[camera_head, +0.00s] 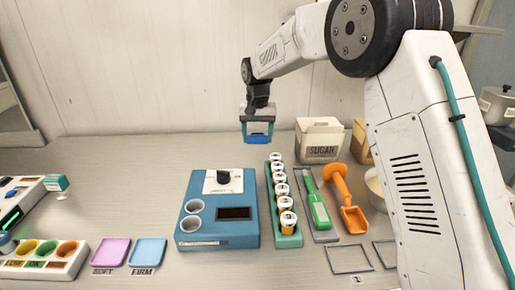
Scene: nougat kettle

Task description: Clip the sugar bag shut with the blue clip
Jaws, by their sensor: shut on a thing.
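The sugar bag (319,143) is a pale, upright bag labelled SUGAR, standing at the back of the table to the right of centre. My gripper (258,132) hangs in the air to the left of the bag, clear of it, with its fingers pointing down. It is shut on the blue clip (258,140), which shows as a blue strip between and below the fingertips. The bag's top looks folded or creased, but its exact state is too small to tell.
A blue device (240,233) with a black knob stands below my gripper. A green rack (290,240) of several white-capped vials is beside it. An orange scoop (354,217) and a green-handled tool (318,211) lie before the bag. A brown bag (361,140) stands right of it.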

